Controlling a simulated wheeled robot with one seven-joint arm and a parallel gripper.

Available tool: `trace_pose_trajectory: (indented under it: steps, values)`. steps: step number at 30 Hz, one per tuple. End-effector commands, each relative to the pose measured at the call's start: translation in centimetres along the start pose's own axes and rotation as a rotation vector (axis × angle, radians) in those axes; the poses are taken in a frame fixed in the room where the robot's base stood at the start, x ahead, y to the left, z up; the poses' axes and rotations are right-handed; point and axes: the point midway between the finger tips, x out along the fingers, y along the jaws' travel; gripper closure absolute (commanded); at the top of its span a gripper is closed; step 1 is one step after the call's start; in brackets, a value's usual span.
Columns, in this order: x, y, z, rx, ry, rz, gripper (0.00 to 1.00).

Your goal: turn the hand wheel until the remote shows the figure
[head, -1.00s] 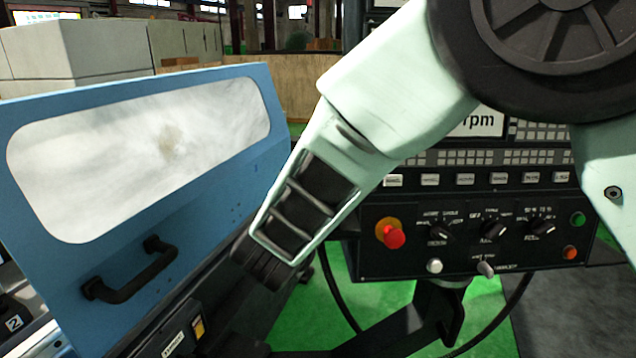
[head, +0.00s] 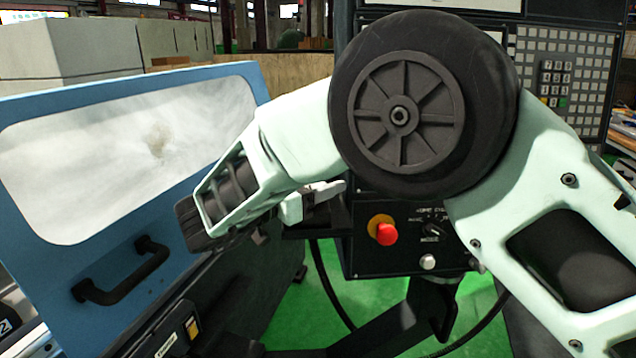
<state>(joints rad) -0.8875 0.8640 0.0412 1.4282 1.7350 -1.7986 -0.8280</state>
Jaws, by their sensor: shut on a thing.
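My gripper (head: 318,190) shows only in part, behind my pale green forearm. Its light grey end is next to a dark ledge (head: 318,226) at the left side of the control panel. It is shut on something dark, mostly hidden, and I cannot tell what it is. I cannot make out the hand wheel or the remote. No figure on a remote can be read.
The blue machine door (head: 240,110) with its black handle (head: 125,275) stands at the left. The control panel (head: 385,262) has a red stop button (head: 386,234). My arm covers much of it. Green floor (head: 305,320) shows below.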

Motion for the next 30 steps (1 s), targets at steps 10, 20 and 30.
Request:
trace_pose_trajectory:
  steps: [10, 20, 30]
  values:
    - [0.1, 0.0, -0.2, 0.004, 0.003, 0.009, 0.69]
    - [0.1, 0.0, -0.1, 0.003, 0.002, 0.008, 0.25]
    - [-2.1, -0.1, 0.3, 0.004, 0.0, 0.004, 0.25]
